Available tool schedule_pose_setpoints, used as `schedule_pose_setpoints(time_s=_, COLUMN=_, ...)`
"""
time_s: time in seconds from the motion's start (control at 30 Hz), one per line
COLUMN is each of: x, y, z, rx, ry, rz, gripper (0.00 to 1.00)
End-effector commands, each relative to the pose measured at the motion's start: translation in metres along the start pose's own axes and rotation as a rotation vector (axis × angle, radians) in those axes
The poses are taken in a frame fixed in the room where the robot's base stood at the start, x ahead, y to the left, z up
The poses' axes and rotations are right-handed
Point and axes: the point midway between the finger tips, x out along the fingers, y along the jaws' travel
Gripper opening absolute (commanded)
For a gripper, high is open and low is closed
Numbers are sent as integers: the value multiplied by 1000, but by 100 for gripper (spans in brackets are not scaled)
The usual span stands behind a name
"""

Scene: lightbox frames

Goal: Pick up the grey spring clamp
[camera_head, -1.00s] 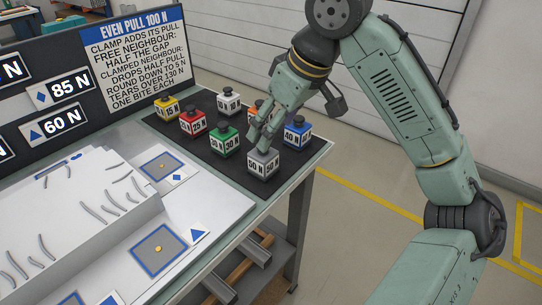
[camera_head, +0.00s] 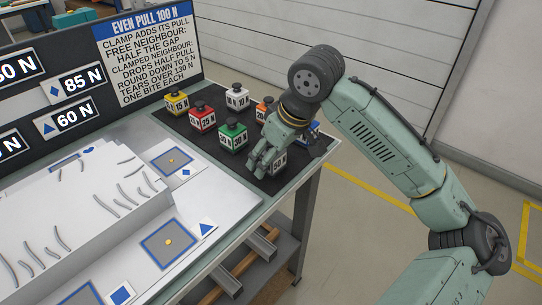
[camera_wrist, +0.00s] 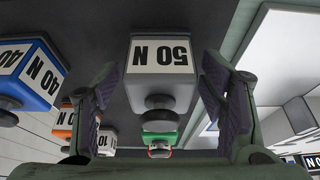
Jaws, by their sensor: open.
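The grey spring clamp (camera_head: 279,165) is a small block marked 50 N, standing at the near right corner of the dark mat. My gripper (camera_head: 262,163) is right at it in the head view and hides part of it. In the wrist view the grey clamp (camera_wrist: 160,72) appears between the two spread fingers of my gripper (camera_wrist: 160,92), with its dark knob towards the palm. Gaps show on both sides, so the gripper is open and not holding it.
The green clamp (camera_head: 233,136) stands just left of my gripper. Red (camera_head: 203,117), yellow (camera_head: 177,102), white (camera_head: 237,97) and orange (camera_head: 262,111) clamps stand farther back. The blue clamp (camera_wrist: 28,70) is close by, mostly hidden behind my arm in the head view. The dark mat (camera_head: 205,150) has bare patches.

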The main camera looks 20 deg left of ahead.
Motion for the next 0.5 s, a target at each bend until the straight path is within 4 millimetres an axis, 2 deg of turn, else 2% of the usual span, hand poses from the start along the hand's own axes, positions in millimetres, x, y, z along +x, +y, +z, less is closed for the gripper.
schedule_pose_setpoints(time_s=0.2, x=0, y=0, z=0, rx=0, ry=0, rz=0, gripper=64)
schedule_pose_setpoints(time_s=0.5, x=0, y=0, z=0, rx=0, ry=0, rz=0, gripper=44)
